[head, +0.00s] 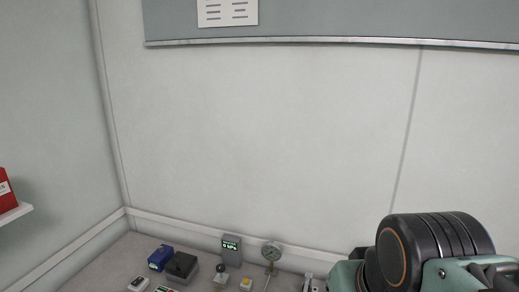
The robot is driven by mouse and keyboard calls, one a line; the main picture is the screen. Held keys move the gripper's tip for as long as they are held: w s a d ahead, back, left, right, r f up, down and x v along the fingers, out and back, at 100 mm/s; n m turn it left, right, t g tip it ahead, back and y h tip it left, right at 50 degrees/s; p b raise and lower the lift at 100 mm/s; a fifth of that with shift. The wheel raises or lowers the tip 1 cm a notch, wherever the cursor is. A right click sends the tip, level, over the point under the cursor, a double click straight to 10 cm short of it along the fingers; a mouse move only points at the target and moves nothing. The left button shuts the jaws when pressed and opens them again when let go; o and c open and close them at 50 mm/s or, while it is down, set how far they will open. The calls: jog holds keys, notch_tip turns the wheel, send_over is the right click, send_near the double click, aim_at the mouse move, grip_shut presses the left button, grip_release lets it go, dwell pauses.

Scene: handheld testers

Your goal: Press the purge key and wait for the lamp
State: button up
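Several small testers stand on a grey bench along the bottom edge of the head view. A grey unit (231,247) has a lit green readout that seems to show 0 kPa. A small light block (246,284) with a yellow top stands in front of it. Beside that block is a small part with a dark round knob (221,268). I cannot tell which part is the purge key or the lamp; no label for either is readable. My gripper is not in view; only links of my arm show at the lower right.
A round dial gauge (271,251) stands right of the readout unit. A blue meter (160,257) and a dark box (181,266) stand left. A red box (6,191) sits on a white shelf (14,214) at the left wall. The bench front is cut off.

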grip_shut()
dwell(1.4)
